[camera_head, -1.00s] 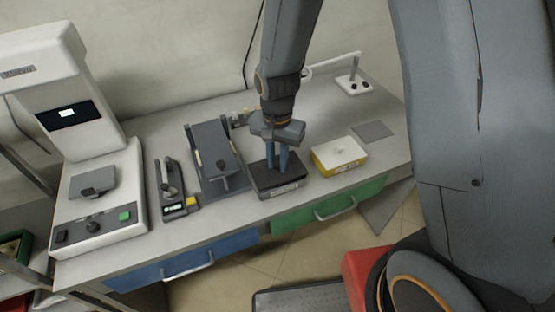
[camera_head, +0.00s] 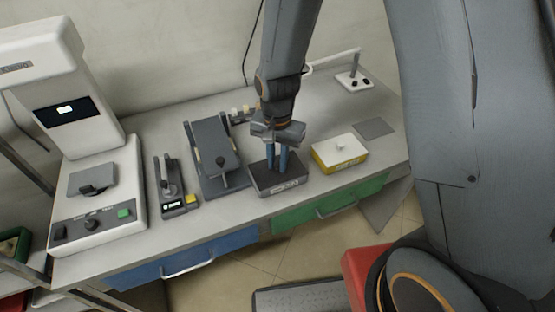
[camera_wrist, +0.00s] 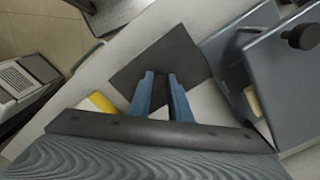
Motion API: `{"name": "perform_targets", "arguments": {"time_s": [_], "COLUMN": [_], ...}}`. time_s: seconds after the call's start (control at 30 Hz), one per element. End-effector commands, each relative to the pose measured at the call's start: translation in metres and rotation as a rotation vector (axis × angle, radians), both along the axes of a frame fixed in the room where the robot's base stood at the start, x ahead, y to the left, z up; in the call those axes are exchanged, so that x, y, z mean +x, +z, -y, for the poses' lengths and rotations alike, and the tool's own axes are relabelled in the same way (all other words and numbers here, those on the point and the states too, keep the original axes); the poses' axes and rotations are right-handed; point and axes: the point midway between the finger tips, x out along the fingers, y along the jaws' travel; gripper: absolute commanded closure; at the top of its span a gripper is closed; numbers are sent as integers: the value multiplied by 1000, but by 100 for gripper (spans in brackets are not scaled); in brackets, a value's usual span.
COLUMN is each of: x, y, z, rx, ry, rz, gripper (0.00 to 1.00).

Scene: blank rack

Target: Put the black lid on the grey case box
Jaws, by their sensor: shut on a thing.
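The black lid (camera_head: 260,175) is a flat dark square over the grey case box (camera_head: 289,187), whose labelled front shows beneath it. The lid looks level and lined up with the box; I cannot tell whether it is fully seated. In the wrist view the lid (camera_wrist: 188,52) is a dark square beneath the fingertips. My gripper (camera_head: 277,167) points straight down at the lid's middle. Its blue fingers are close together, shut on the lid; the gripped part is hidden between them. The fingers also show in the wrist view (camera_wrist: 162,77).
A yellow box with a white top (camera_head: 340,153) stands close on the right, and a grey sloped stand (camera_head: 214,156) close on the left. A small device (camera_head: 172,190) and a large white instrument (camera_head: 98,205) stand farther left. A grey pad (camera_head: 374,127) lies at right.

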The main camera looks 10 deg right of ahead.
Motion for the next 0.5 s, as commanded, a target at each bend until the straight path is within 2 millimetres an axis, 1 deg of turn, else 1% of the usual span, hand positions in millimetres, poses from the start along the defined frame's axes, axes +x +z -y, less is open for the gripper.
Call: {"name": "perform_targets", "arguments": {"time_s": [0.03, 0.07, 0.1, 0.17, 0.2, 0.5], "x": [0, 0, 0, 0, 0, 0], "y": [-2, -1, -1, -1, -1, 1], "z": [0, 0, 0, 0, 0, 0], "rx": [0, 0, 0, 0, 0, 0], "ry": [0, 0, 0, 0, 0, 0], "rz": [0, 0, 0, 0, 0, 0], "gripper": [100, 79, 72, 62, 61, 61]}}
